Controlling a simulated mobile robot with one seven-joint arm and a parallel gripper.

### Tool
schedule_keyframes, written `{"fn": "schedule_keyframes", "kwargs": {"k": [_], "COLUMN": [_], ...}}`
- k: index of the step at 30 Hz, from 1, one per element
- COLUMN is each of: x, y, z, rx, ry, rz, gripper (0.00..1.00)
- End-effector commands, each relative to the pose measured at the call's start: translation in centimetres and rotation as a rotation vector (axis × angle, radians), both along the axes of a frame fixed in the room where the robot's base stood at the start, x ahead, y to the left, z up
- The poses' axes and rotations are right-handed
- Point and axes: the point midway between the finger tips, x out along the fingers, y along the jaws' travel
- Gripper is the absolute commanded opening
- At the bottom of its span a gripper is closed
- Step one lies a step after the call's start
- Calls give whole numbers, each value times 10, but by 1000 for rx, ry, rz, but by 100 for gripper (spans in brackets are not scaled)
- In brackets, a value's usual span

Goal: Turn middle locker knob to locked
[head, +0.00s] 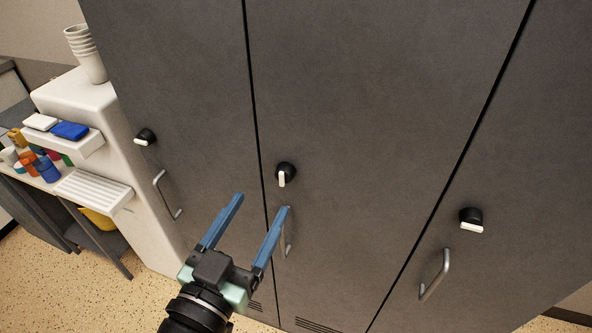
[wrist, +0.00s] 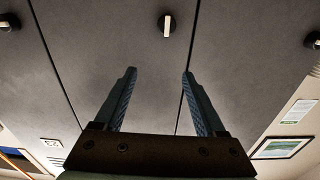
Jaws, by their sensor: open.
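The middle locker knob (head: 285,174) is black with a white grip that points up and down. It sits on the grey middle locker door (head: 360,120), above that door's handle. In the wrist view the knob (wrist: 167,25) is at the top centre, beyond the fingertips and in line with the gap between them. My gripper (head: 262,202) has blue fingers spread apart with nothing between them. It is below and left of the knob and not touching it. One finger partly hides the middle door's handle (head: 288,240).
The left knob (head: 145,137) and right knob (head: 471,220) have their white grips roughly sideways. Metal handles (head: 434,275) stick out below the knobs. A white dispenser (head: 80,110) with stacked cups (head: 86,52) stands left of the lockers. A desk with small coloured items is further left.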

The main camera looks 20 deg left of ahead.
Motion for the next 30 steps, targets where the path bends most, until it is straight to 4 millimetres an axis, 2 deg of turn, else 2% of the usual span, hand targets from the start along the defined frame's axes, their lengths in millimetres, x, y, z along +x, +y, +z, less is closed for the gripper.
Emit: {"fn": "schedule_keyframes", "kwargs": {"k": [1, 3, 7, 10, 14, 24, 30], "x": [-9, -14, -16, -8, 14, 83, 104], "y": [6, 8, 10, 9, 8, 6, 5], "z": [-22, -36, -43, -41, -38, -39, -41], "rx": [-18, -31, -40, -41, -41, -40, -40], "ry": [17, 26, 27, 23, 23, 24, 24], "rz": [8, 9, 11, 9, 7, 8, 8], "gripper": [73, 73, 73, 73, 73, 73, 73]}}
